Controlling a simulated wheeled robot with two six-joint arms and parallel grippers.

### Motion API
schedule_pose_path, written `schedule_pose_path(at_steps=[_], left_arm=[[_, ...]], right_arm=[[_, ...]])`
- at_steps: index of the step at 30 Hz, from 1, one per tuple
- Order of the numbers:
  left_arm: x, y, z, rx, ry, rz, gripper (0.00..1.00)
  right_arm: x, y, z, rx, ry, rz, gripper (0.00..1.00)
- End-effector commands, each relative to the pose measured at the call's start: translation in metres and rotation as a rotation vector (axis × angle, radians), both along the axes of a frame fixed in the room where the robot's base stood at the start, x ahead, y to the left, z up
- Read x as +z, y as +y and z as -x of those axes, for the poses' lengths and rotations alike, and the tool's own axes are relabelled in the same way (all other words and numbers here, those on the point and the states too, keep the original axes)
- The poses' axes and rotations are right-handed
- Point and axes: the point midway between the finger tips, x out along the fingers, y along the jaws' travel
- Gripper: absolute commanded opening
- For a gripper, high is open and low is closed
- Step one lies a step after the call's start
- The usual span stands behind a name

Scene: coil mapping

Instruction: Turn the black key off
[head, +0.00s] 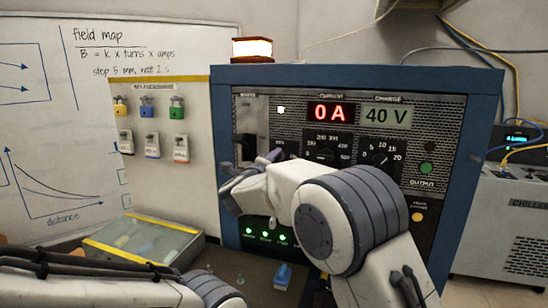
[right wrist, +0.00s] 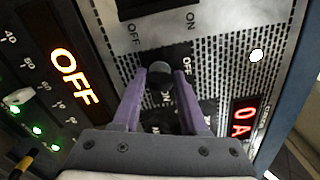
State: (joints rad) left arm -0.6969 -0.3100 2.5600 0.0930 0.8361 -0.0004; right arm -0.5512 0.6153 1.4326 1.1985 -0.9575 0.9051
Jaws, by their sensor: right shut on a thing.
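The black key (right wrist: 158,72) is on the front panel of the blue-framed power supply (head: 355,75). In the right wrist view it sits between the purple fingertips of my right gripper (right wrist: 161,82), which is shut on it. Labels reading ON and OFF show around it, partly covered by the fingers. In the head view my right gripper (head: 270,158) reaches the left part of the panel, and my own arm hides the key there. An orange OFF display (right wrist: 75,77) is lit in the wrist view. My left gripper is not in view.
A black main switch (head: 248,147) is at the panel's upper left. Red digits (head: 331,113) read 0 A and a display (head: 386,116) reads 40 V. A clear-topped box (head: 140,240) and a blue item (head: 283,275) lie in front.

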Motion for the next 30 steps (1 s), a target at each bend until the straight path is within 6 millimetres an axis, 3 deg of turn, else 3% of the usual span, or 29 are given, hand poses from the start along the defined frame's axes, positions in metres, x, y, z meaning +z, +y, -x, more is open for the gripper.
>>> schedule_pose_path(at_steps=[13, 30], left_arm=[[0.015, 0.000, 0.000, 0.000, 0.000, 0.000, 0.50], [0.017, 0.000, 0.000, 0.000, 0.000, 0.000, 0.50]], right_arm=[[0.000, 0.002, 0.000, 0.003, 0.082, 0.256, 0.00], [-0.001, 0.002, 0.000, 0.004, 0.100, 0.312, 0.00]])
